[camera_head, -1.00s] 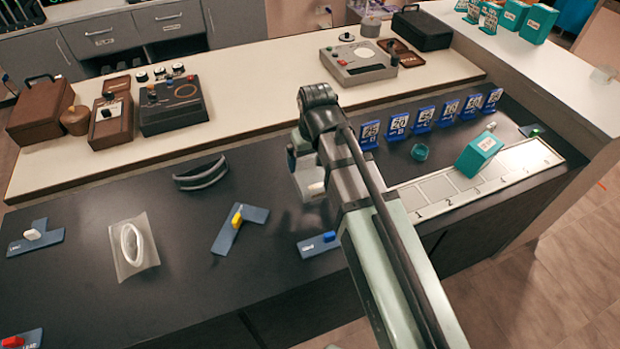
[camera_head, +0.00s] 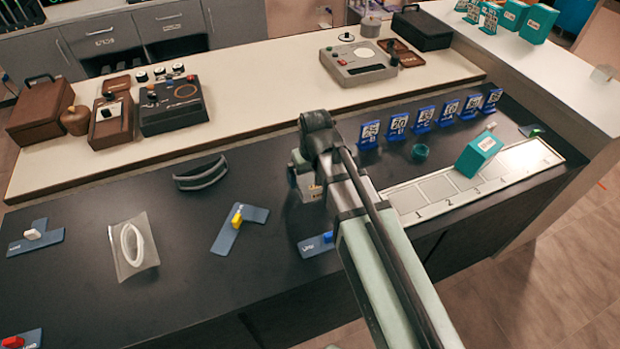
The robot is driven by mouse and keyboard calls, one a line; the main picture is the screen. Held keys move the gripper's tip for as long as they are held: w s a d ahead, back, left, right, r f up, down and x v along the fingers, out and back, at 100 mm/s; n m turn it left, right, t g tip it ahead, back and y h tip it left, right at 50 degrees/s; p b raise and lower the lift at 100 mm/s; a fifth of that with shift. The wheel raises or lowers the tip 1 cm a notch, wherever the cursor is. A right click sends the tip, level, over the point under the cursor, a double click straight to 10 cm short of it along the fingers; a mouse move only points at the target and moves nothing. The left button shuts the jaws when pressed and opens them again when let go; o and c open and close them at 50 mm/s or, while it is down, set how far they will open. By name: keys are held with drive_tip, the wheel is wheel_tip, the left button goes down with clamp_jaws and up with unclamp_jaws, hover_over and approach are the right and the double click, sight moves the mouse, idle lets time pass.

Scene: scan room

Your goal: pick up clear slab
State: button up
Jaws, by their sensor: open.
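A clear slab (camera_head: 150,252) lies on the dark counter at the left in the head view. It is a see-through, roughly rectangular piece with a white oval ring showing at its middle. I cannot tell whether the ring is on, in or under it. My gripper (camera_head: 308,188) is near the middle of the counter, well to the right of the slab and apart from it. It is open, and its fingertips are largely hidden by my own arm. I see nothing held in it.
A dark curved band (camera_head: 201,174) and a blue piece with a yellow block (camera_head: 238,226) lie between gripper and slab. Another blue piece (camera_head: 318,244) lies beside my arm. Counter around the slab is clear.

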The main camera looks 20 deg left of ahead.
drive_tip(key=c, duration=1)
drive_tip(key=shift+c, duration=0.4)
drive_tip(key=shift+r, duration=0.1)
